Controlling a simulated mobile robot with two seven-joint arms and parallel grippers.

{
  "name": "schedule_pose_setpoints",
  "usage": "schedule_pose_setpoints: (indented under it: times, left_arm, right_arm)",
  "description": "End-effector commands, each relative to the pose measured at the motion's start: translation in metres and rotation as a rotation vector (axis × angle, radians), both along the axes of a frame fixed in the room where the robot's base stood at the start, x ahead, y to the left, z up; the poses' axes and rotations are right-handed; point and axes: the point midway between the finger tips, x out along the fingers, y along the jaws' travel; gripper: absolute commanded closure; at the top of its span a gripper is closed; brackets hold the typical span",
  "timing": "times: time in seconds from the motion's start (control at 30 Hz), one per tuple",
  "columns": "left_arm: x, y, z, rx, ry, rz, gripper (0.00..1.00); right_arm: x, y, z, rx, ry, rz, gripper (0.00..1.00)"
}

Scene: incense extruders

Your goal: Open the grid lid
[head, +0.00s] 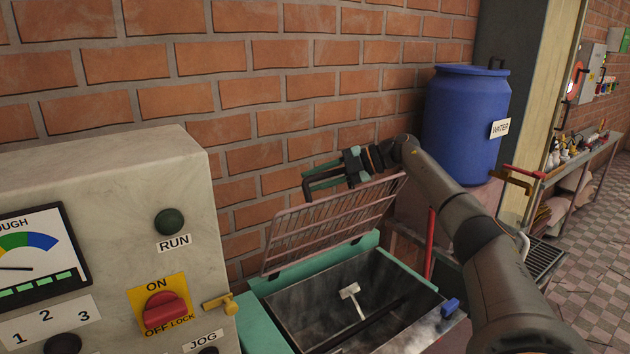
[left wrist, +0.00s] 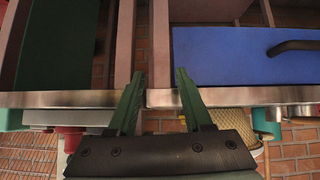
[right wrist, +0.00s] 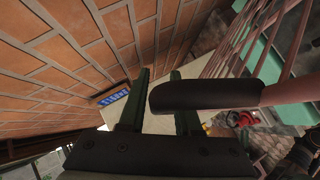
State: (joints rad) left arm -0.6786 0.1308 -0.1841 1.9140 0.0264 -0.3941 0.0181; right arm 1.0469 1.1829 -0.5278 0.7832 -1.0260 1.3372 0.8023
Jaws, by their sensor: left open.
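The grid lid (head: 330,222) is a reddish-brown wire grid in the head view. It stands raised and tilted back towards the brick wall, above the open hopper (head: 290,310). My right gripper (head: 308,184) is by the lid's upper edge, with its green fingers apart. In the right wrist view, a dark handle (right wrist: 205,95) on a reddish bar crosses in front of the right finger of this gripper (right wrist: 160,75). Contact cannot be told. My left gripper (left wrist: 158,75) is open and empty in the left wrist view, outside the head view.
A grey control box (head: 130,200) with a red switch (head: 163,310) stands left of the hopper. A blue water barrel (head: 464,125) stands behind my right arm. A T-shaped white part (head: 350,292) shows inside the hopper. A blue panel (left wrist: 235,55) is near my left gripper.

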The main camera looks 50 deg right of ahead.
Motion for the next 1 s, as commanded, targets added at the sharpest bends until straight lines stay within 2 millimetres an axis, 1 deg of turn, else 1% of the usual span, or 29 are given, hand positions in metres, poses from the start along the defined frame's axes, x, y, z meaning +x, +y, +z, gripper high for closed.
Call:
schedule_pose_setpoints:
  times: [0.17,0.3,0.5,0.6,0.8,1.0]
  left_arm:
    - [0.000,0.000,-0.005,0.000,0.000,0.000,0.50]
    - [0.000,0.000,-0.008,0.000,0.000,0.000,0.50]
    - [0.000,0.000,-0.005,0.000,0.000,0.000,0.50]
    - [0.000,0.000,-0.002,0.000,0.000,0.000,0.50]
    - [0.000,0.000,-0.001,0.000,0.000,0.000,0.50]
    - [0.000,0.000,-0.001,0.000,0.000,0.000,0.50]
  right_arm:
    - [-0.017,-0.014,0.008,-0.002,-0.003,-0.004,0.68]
    - [-0.040,-0.031,0.022,-0.001,-0.003,-0.006,0.68]
    - [-0.070,-0.053,0.038,0.000,-0.002,-0.004,0.68]
    - [-0.080,-0.061,0.045,0.000,-0.001,-0.003,0.68]
    - [-0.090,-0.067,0.048,0.000,0.001,0.000,0.68]
    - [-0.090,-0.067,0.047,0.000,0.002,0.000,0.68]
